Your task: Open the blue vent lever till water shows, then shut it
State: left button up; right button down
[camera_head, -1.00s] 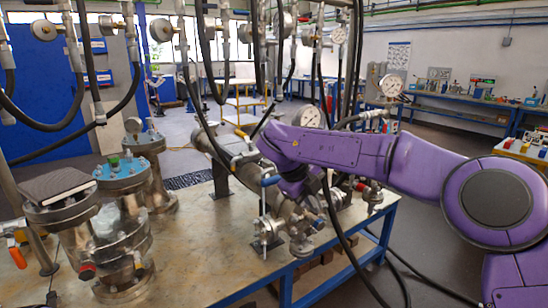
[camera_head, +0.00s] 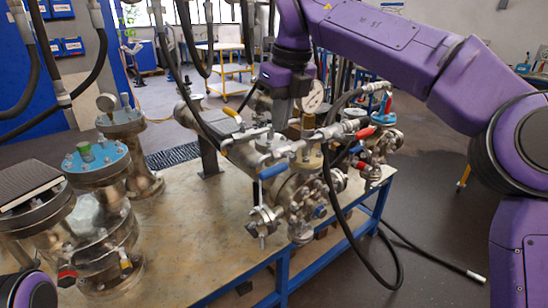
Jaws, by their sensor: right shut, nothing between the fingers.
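A blue lever handle (camera_head: 273,171) sits on the front of the horizontal flanged vessel (camera_head: 240,150) on the bench, above a small flanged valve (camera_head: 263,220). The handle lies nearly level, with its right end slightly raised. My right gripper (camera_head: 283,124) points down from above, over the vessel's top fittings and above and slightly right of the blue handle. It is shut and empty, apart from the handle. Its fingertips are hard to make out against the metal pipes. No water shows. My left gripper is out of view.
A yellow lever (camera_head: 233,115) and a red lever (camera_head: 366,133) sit close by on the pipework. Black hoses hang around the vessel. Upright flanged vessels (camera_head: 98,165) stand on the left. The bench top (camera_head: 190,232) is bare in front.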

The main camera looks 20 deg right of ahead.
send_near(272, 168)
jog(key=x, duration=0.5)
jog(key=shift+w+f, duration=0.2)
jog(key=shift+w, duration=0.15)
jog(key=shift+s+f, duration=0.25)
jog(key=shift+f, duration=0.35)
jog(key=shift+w+f, duration=0.1)
jog(key=shift+w, duration=0.15)
